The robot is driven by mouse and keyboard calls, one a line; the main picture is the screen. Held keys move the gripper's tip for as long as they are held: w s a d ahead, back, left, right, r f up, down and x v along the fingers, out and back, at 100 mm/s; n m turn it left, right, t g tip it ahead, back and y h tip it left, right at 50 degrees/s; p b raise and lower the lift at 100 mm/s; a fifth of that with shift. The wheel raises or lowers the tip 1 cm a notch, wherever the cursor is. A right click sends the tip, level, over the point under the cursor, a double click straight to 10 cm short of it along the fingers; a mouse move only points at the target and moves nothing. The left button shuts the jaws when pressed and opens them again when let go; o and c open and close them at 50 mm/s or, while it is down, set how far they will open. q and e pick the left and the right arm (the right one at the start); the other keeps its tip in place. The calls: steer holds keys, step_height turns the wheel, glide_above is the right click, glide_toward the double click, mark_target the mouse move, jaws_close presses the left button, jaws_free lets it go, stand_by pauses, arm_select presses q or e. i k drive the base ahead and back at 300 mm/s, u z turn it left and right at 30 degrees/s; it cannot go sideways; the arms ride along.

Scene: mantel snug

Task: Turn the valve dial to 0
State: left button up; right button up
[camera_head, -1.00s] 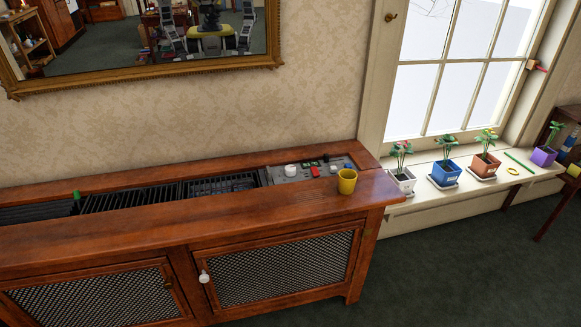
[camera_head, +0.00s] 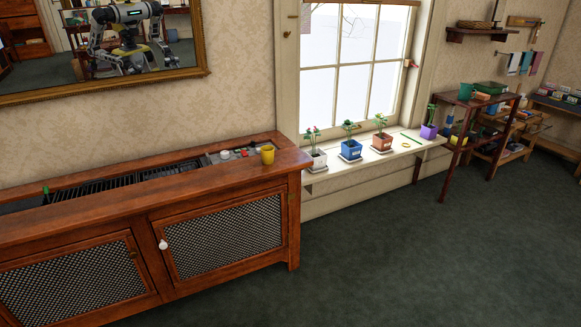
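A small white round knob (camera_head: 225,154) sits on the grey panel (camera_head: 213,159) set into the top of the wooden radiator cabinet (camera_head: 120,201). It may be the valve dial; its markings are too small to read. Small red and green parts lie beside it on the panel. A yellow cup (camera_head: 267,155) stands on the cabinet top just right of the panel. Another white knob (camera_head: 164,244) is on the cabinet's front, between the mesh doors. Neither of my grippers shows directly in the view; the wall mirror (camera_head: 125,40) reflects a robot with two arms.
The windowsill (camera_head: 330,167) to the right holds several potted plants, including a blue pot (camera_head: 351,149). A dark wooden stand (camera_head: 465,101) and shelves are at the far right. The green floor (camera_head: 400,255) in front of the cabinet and sill is clear.

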mark_target(225, 154)
steer(key=z, duration=0.4)
steer(key=i, duration=1)
steer(key=u, duration=0.75)
steer(key=i, duration=1.05)
steer(key=u, duration=1.2)
